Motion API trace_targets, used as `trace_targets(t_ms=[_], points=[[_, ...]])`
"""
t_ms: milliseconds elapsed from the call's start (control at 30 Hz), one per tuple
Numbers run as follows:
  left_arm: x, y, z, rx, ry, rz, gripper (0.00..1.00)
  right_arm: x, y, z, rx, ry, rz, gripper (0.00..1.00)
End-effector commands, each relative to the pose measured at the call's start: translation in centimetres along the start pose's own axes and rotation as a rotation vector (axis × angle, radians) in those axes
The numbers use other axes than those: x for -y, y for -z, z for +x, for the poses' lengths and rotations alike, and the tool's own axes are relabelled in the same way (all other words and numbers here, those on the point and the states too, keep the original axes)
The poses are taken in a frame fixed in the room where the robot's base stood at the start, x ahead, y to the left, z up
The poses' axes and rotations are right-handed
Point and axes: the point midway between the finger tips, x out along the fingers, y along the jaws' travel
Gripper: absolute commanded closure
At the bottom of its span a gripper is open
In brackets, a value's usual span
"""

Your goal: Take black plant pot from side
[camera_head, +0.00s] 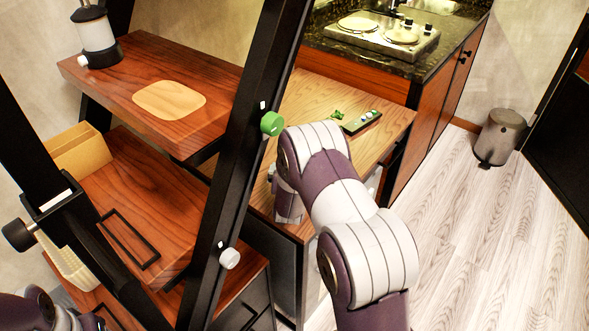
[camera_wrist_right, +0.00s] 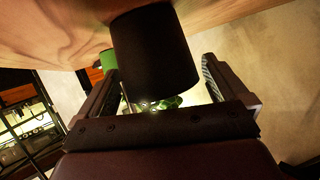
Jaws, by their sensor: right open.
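The black plant pot (camera_wrist_right: 155,55) shows large in the right wrist view, where the picture looks upside down. It meets the wooden surface (camera_wrist_right: 230,12), and green leaves (camera_wrist_right: 168,102) show at its other end. My right gripper (camera_wrist_right: 158,62) is open, with one finger on each side of the pot. Gaps show beside the pot, so I see no grip on it. In the head view my right arm hides the pot and this gripper; small green leaves (camera_head: 337,115) show past the arm, over the wooden counter (camera_head: 312,92). My left gripper is out of view.
A small dark panel with buttons (camera_head: 361,122) lies on the counter. A bin (camera_head: 500,137) stands on open floor (camera_head: 480,230).

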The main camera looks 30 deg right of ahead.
Motion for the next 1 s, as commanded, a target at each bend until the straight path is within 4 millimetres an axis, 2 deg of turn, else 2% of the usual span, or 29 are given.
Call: trace_targets(t_ms=[100, 300, 467, 500, 800, 1000], points=[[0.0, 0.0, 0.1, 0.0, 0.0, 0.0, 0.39, 0.0, 0.1, 1.2, -0.002, 0.0, 0.001, 0.0], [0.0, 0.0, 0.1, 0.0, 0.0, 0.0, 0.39, 0.0, 0.1, 1.2, -0.002, 0.0, 0.001, 0.0], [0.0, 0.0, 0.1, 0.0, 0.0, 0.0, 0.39, 0.0, 0.1, 1.2, -0.001, 0.0, 0.001, 0.52], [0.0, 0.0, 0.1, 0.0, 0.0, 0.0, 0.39, 0.0, 0.1, 1.2, -0.001, 0.0, 0.001, 0.56], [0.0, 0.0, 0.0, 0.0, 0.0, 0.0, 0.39, 0.1, 0.3, 1.1, -0.002, 0.001, 0.001, 0.56], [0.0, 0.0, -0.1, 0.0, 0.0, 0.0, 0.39, 0.2, 1.3, 0.7, -0.002, 0.001, 0.002, 0.56]])
